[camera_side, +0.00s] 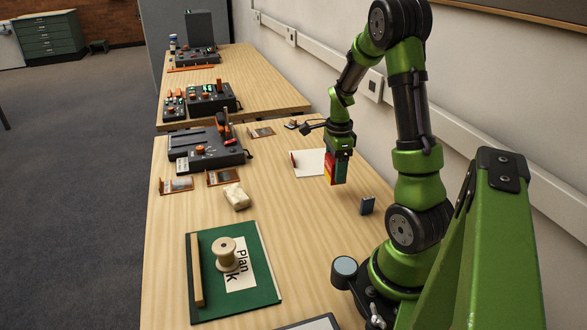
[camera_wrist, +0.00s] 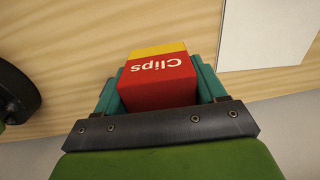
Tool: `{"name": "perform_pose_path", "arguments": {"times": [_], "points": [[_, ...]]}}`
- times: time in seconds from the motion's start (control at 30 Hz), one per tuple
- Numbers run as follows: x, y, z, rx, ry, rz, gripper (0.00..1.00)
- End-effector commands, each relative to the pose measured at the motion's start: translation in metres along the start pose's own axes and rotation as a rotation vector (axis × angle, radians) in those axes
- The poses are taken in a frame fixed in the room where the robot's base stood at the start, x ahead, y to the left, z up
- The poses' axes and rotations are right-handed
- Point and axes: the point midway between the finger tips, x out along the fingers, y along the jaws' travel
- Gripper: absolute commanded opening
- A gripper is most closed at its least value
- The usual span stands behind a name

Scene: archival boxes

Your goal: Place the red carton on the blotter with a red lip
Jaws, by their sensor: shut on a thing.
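My gripper (camera_side: 339,158) is shut on the red carton (camera_side: 329,167), a small box with red and yellow parts. In the wrist view the carton (camera_wrist: 158,80) sits between the teal fingers (camera_wrist: 160,92), its "Clips" lettering upside down. A white blotter (camera_side: 312,163) with a red lip (camera_side: 293,159) on its left edge lies flat on the table. In the side view the carton is at its right edge; I cannot tell how high it hangs. The white blotter (camera_wrist: 262,35) shows bare at the upper right of the wrist view, apart from the carton.
A green board (camera_side: 265,290) with a wooden lip holds a spool (camera_side: 226,254) and a label. A wrapped beige bundle (camera_side: 237,197), a small dark block (camera_side: 367,205) and a grey device (camera_side: 208,148) stand around. Table between the blotter and green board is mostly clear.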

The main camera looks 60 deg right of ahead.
Motion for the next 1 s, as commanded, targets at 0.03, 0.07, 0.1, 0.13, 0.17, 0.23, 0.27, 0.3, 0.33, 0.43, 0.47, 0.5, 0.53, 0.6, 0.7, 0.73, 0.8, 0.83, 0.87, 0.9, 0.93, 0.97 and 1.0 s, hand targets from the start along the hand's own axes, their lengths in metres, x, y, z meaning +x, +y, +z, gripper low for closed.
{"name": "perform_pose_path", "arguments": {"times": [0.03,0.07,0.1,0.13,0.17,0.23,0.27,0.3,0.33,0.43,0.47,0.5,0.53,0.6,0.7,0.73,0.8,0.83,0.87,0.9,0.93,0.97,1.0], "points": [[0.000,-0.009,-0.002,-0.023,0.000,-0.001,0.39],[0.000,-0.013,-0.002,-0.040,0.000,-0.002,0.39],[-0.003,-0.017,0.000,-0.061,-0.001,-0.002,0.39],[-0.003,-0.020,0.000,-0.072,0.000,-0.002,0.39],[-0.002,-0.023,0.001,-0.081,0.000,-0.002,0.39],[-0.001,-0.035,0.001,-0.090,0.000,-0.001,0.39],[0.000,-0.042,0.001,-0.091,0.000,-0.001,0.39],[0.001,-0.052,0.001,-0.090,0.001,-0.001,0.39],[0.002,-0.060,0.001,-0.090,0.001,-0.001,0.39],[0.005,-0.085,0.002,-0.091,0.000,-0.001,0.39],[0.005,-0.092,0.003,-0.090,0.000,-0.001,0.39],[0.006,-0.101,0.003,-0.090,-0.001,-0.002,0.39],[0.007,-0.108,0.003,-0.090,0.000,0.000,0.39],[0.008,-0.123,0.004,-0.090,-0.001,0.000,0.39],[0.010,-0.144,0.005,-0.090,0.000,-0.001,0.39],[0.011,-0.149,0.005,-0.090,-0.001,0.000,0.39],[0.011,-0.160,0.006,-0.091,-0.001,-0.001,0.39],[0.011,-0.163,0.006,-0.091,0.000,-0.001,0.39],[0.012,-0.166,0.006,-0.091,0.000,0.000,0.39],[0.012,-0.170,0.006,-0.091,0.000,-0.001,0.39],[0.012,-0.171,0.006,-0.091,0.000,-0.001,0.39],[0.012,-0.173,0.006,-0.090,-0.001,-0.001,0.39],[0.012,-0.174,0.006,-0.090,-0.001,0.000,0.39]]}}
